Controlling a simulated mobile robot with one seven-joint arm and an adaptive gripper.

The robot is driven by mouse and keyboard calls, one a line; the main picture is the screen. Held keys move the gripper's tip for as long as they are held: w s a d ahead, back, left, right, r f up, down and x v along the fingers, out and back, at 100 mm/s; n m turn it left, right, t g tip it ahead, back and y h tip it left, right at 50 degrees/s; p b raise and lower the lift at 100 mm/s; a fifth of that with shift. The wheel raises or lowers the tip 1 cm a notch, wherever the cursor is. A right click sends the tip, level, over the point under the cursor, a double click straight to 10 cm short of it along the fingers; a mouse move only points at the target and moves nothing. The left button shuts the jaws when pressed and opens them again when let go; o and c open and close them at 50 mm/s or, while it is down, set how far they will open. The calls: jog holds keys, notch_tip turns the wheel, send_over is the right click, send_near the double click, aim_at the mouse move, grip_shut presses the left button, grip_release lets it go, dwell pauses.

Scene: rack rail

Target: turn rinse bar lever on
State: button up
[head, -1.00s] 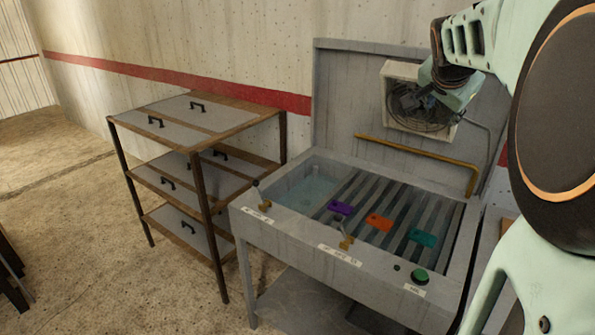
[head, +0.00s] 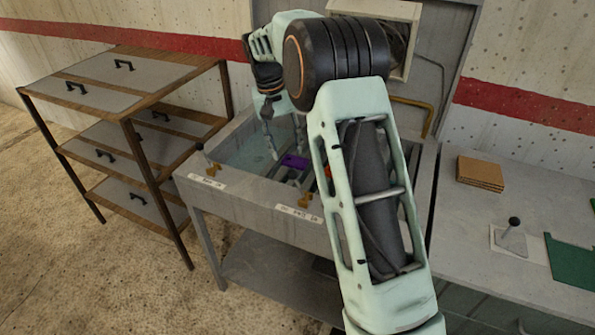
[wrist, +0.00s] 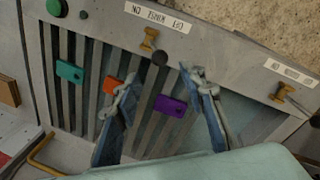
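A brass lever (wrist: 150,38) with a dark knob is on the sink unit's front rim, beside a label that appears upside down in the wrist view; its wording is too small to read surely. It also shows in the head view (head: 305,199). A second brass lever (wrist: 283,92) with its own label is near the basin corner, at left in the head view (head: 212,170). I cannot tell surely which one is the rinse bar lever. My gripper (wrist: 165,93) is open and empty, its fingers apart above the slatted basin. It also shows in the head view (head: 285,143).
Purple (wrist: 170,105), orange (wrist: 112,84) and teal (wrist: 69,72) tags lie on the slats. A green button (wrist: 57,8) is on the rim. A bent brass pipe (wrist: 42,158) runs along the back. A drawer rack (head: 135,130) stands left, a grey counter (head: 455,225) right.

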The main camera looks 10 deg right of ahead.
aim_at(292, 171)
jog(key=f, duration=0.3)
jog(key=d+f+p, duration=0.1)
jog(key=f, duration=0.6)
jog(key=shift+s+d, duration=0.1)
jog(key=shift+d, duration=0.3)
grip_shut()
